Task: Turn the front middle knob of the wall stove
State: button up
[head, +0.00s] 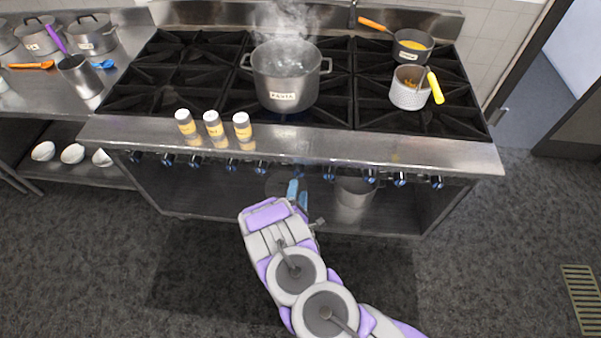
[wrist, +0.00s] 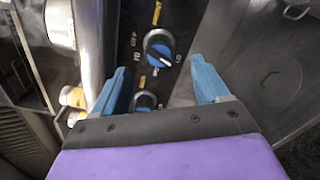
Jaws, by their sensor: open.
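The wall stove (head: 300,138) has a row of dark knobs with blue faces along its front edge. In the head view my gripper (head: 298,192) is in front of the middle of this row, its blue fingers partly covering the panel there. In the wrist view my gripper (wrist: 160,66) is open and empty. One blue-faced knob (wrist: 159,48) with a white pointer line lies between and just beyond the fingertips, apart from both. A second knob (wrist: 145,100) is lower, partly hidden by the gripper. I cannot tell for certain which knob is the front middle one.
A steaming pasta pot (head: 285,85) stands on the stove's middle. Three small jars (head: 213,124) stand on the front ledge. A saucepan (head: 412,46) and a strainer pot (head: 409,92) are on the right. Below is an open shelf with a pot (head: 355,192). The floor in front is clear.

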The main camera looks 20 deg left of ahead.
aim_at(298, 176)
jog(key=x, duration=0.5)
jog(key=a+x, duration=0.1)
jog(key=x, duration=0.1)
jog(key=shift+w+f+b, duration=0.15)
jog(key=shift+w+b, duration=0.05)
jog(key=shift+b, duration=0.1)
jog(key=shift+w+d, duration=0.15)
jog(key=shift+w, duration=0.5)
jog(key=shift+a, duration=0.25)
jog(key=c, duration=0.3)
jog(key=shift+d, duration=0.15)
jog(key=c, duration=0.8)
